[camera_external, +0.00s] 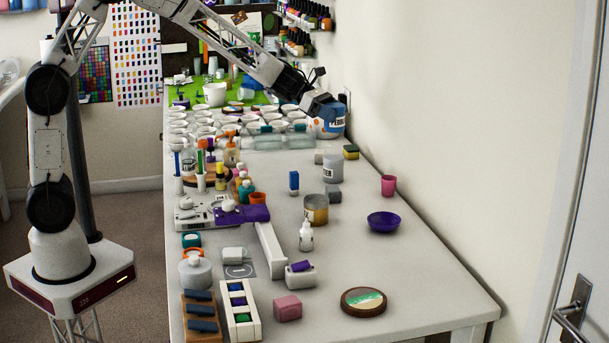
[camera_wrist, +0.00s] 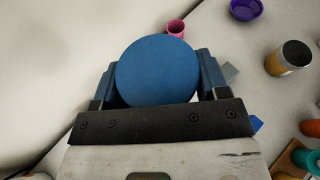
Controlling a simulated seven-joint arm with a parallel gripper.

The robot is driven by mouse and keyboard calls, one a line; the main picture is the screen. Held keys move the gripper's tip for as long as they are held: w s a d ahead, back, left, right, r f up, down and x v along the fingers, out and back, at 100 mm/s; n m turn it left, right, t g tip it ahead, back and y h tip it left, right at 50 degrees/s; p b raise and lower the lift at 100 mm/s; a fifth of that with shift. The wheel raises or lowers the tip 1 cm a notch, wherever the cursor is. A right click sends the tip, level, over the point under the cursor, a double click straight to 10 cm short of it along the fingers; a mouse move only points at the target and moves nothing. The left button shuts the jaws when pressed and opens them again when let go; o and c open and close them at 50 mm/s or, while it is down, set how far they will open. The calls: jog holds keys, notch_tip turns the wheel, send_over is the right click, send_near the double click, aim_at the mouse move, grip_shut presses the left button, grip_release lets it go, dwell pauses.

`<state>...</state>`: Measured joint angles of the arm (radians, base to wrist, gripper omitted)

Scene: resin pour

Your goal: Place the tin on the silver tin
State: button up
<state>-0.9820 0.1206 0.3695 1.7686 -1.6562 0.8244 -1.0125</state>
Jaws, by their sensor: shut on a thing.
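My gripper (camera_external: 318,103) is shut on a tin (camera_external: 331,127) with a blue, white and orange side and dark lettering. The tin looks roughly upright and raised above the table. In the wrist view its round blue top (camera_wrist: 157,70) lies between my two fingers. Below it in the external view stands a grey tin (camera_external: 332,168) with a label; I see a gap between them. Nearer the camera stands a metallic tin (camera_external: 316,210) with a yellowish band, which also shows at right in the wrist view (camera_wrist: 289,58). The held tin hides what is directly beneath it there.
A grey block (camera_external: 334,194), a blue block (camera_external: 294,182) and a yellow-green sponge (camera_external: 351,152) lie near the grey tin. A pink cup (camera_external: 388,185) and a purple bowl (camera_external: 383,222) stand to the right. The wall is close on the right.

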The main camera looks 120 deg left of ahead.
aim_at(334, 125)
jog(key=shift+f, duration=2)
jog(key=shift+f, duration=1.95)
jog(key=shift+f, duration=0.15)
jog(key=o, duration=1)
